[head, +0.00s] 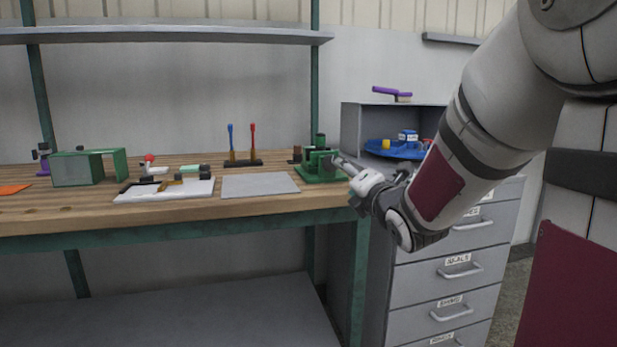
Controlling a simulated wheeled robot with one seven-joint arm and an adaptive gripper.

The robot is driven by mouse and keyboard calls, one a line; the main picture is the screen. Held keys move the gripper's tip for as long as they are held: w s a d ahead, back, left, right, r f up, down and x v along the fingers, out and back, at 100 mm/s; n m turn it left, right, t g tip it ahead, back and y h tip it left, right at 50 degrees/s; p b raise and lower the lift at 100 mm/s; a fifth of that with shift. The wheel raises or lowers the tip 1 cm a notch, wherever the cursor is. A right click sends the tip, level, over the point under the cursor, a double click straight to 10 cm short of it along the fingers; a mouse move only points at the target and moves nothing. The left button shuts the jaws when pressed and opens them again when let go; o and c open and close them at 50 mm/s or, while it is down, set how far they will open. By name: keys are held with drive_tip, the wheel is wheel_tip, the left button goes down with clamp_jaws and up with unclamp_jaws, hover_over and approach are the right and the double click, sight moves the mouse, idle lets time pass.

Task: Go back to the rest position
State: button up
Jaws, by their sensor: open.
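My gripper (345,168) is at the end of my arm, which reaches in from the upper right. It is in front of the right end of the wooden workbench (60,215). Its fingers point left and away, toward the green fixture (318,172) at the bench's right end, and overlap it in the picture. I cannot tell whether they touch it. The fingers are small here, and I see nothing held between them. No hanging hoses show in this view.
A grey drawer cabinet (475,240) stands right of the bench, with a blue tray (385,150) and a purple-handled brush (390,92) on its upper part. The bench holds a white board (140,194), a grey mat (250,186) and a green frame (88,168). A shelf (170,34) hangs above.

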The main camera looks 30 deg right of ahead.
idle(0.3)
drive_tip(key=s+a+f+m+g+y, duration=0.3)
drive_tip(key=s+a+f+m+g, duration=0.6)
drive_tip(key=s+a+m, duration=0.45)
drive_tip(key=s+a+f+m+g+y+p, duration=0.1)
drive_tip(key=s+a+m+g, duration=0.35)
drive_tip(key=s, duration=0.65)
drive_tip(key=s+a+f+m+g+y+p, duration=0.15)
drive_tip(key=s+a+m+g, duration=0.35)
drive_tip(key=s, duration=0.7)
wheel_tip(320, 180, up, 39)
drive_tip(key=t+p, duration=0.5)
drive_tip(key=p, duration=3.2)
drive_tip(key=shift+w+a+n, duration=0.15)
drive_tip(key=shift+a+n, duration=0.15)
drive_tip(key=shift+n, duration=0.1)
